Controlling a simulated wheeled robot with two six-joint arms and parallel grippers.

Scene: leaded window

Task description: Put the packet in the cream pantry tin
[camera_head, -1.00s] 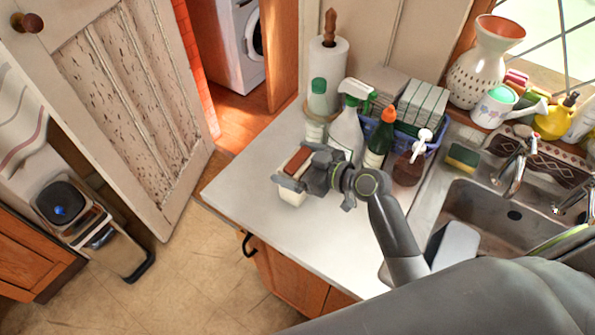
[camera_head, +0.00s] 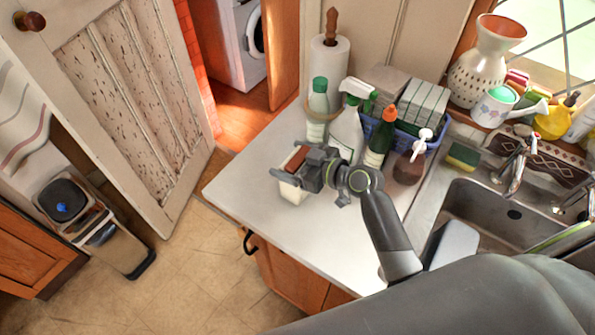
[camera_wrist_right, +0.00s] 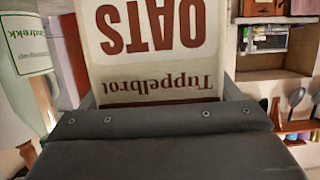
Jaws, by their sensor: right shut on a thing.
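The packet (camera_head: 292,193) is cream with a brown top and is in my right gripper (camera_head: 293,172), over the left part of the worktop in the head view. The right wrist view shows its pale face (camera_wrist_right: 150,60) close up, with brown "OATS" and "Tuppelbrot" lettering upside down. My right gripper is shut on it, with a finger at each side. I cannot tell whether its base touches the worktop. I make out no cream pantry tin in either view. My left gripper is not in view.
Behind the gripper stand a white-green bottle (camera_head: 318,103), a spray bottle (camera_head: 346,135), a dark green bottle (camera_head: 380,140), a brown pump bottle (camera_head: 409,168) and a blue basket (camera_head: 434,143). The sink (camera_head: 490,215) is at right. The worktop (camera_head: 255,195) is clear at the left and front.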

